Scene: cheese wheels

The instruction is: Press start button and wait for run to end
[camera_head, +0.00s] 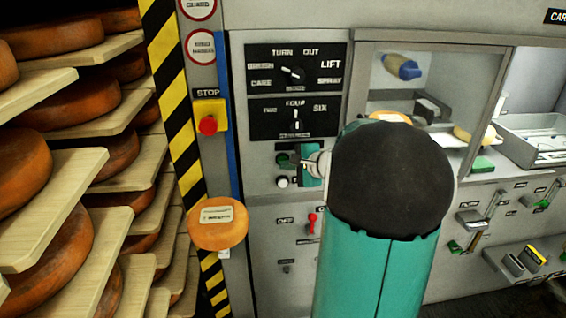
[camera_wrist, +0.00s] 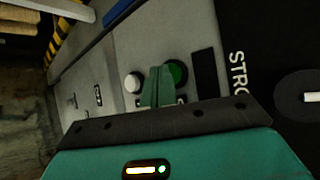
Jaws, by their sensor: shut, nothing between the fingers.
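The round green button (camera_head: 283,160) sits on the grey machine panel below the two black dial plates. In the wrist view the green button (camera_wrist: 178,72) shows just right of my fingertips, partly covered by them. No label on it can be read. My gripper (camera_head: 298,163) is shut and empty, its fingers pointing at the panel by this button. In the wrist view the green fingers of my gripper (camera_wrist: 160,72) are together. I cannot tell whether they touch the button. A white button (camera_head: 282,182) is just below the green one; it also shows in the wrist view (camera_wrist: 133,82).
The upper dial (camera_head: 293,73) and the "strokes" dial (camera_head: 296,119) are above. A red stop button (camera_head: 208,125) is on the left post. An orange cheese wheel (camera_head: 218,223) is below it. Cheese shelves (camera_head: 85,55) fill the left. A red toggle (camera_head: 312,223) is lower down.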

